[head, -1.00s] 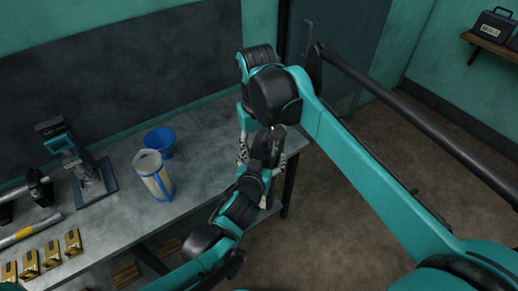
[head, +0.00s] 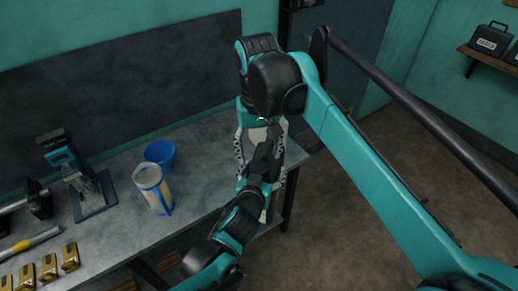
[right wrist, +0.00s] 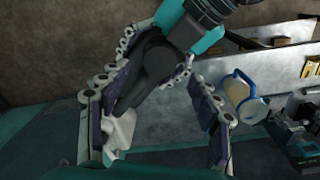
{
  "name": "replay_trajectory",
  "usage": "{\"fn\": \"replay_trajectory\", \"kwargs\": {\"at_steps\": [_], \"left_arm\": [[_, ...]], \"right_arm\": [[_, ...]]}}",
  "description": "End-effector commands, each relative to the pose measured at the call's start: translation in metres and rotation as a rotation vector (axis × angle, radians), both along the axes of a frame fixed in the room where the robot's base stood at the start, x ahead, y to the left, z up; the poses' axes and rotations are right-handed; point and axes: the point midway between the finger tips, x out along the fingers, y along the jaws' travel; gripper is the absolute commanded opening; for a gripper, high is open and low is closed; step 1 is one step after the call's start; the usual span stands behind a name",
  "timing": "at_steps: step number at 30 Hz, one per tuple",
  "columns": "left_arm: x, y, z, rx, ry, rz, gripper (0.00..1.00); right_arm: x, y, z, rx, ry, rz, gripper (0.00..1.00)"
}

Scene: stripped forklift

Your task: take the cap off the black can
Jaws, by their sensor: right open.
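My right gripper (head: 259,178) points down over the far right end of the bench, its two fingers spread apart.
A grey bench (head: 205,185) runs along the wall. The floor right of the bench is clear.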

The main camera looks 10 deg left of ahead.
Motion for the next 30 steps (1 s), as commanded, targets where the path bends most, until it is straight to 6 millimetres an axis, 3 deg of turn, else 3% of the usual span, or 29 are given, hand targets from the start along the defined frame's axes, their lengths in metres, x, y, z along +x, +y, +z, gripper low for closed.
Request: {"fn": "replay_trajectory", "kwargs": {"at_steps": [9, 16, 30], "left_arm": [[0.001, -0.001, 0.001, 0.0, -0.003, -0.002, 0.0], [0.001, -0.001, 0.001, 0.0, -0.003, -0.002, 0.0], [0.001, -0.001, 0.001, 0.0, -0.003, -0.002, 0.0]], "right_arm": [[0.0, 0.0, 0.022, 0.013, -0.005, -0.552, 0.63], [-0.001, 0.0, 0.027, 0.018, -0.008, -0.753, 0.63], [0.001, -0.001, -0.037, 0.018, -0.008, -0.767, 0.63]]}}
